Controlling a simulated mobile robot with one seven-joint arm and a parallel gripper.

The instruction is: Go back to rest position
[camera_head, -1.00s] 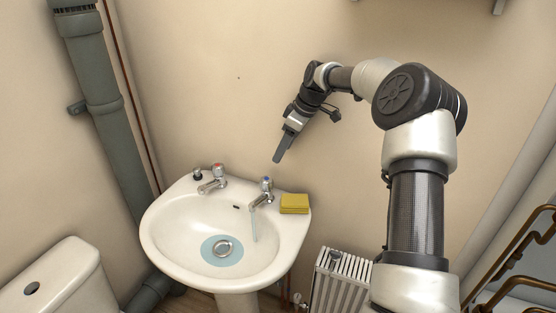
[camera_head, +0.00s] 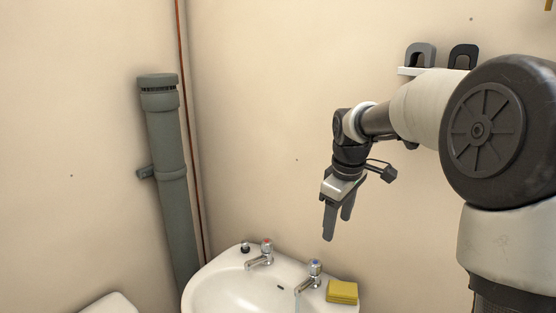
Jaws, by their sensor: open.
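My gripper (camera_head: 338,222) hangs in the air, pointing down, above the back right of the sink. It is open, with its two fingers apart and nothing between them. My arm reaches in from the right side of the picture. The sink's blue-marked tap (camera_head: 312,273) is below and a little left of the fingertips, apart from them. A thin stream of water seems to fall from this tap.
The white sink (camera_head: 215,285) is cut off by the lower edge. A red-marked tap (camera_head: 263,252) and a yellow sponge (camera_head: 342,292) sit on its rim. A grey pipe (camera_head: 170,190) stands at left.

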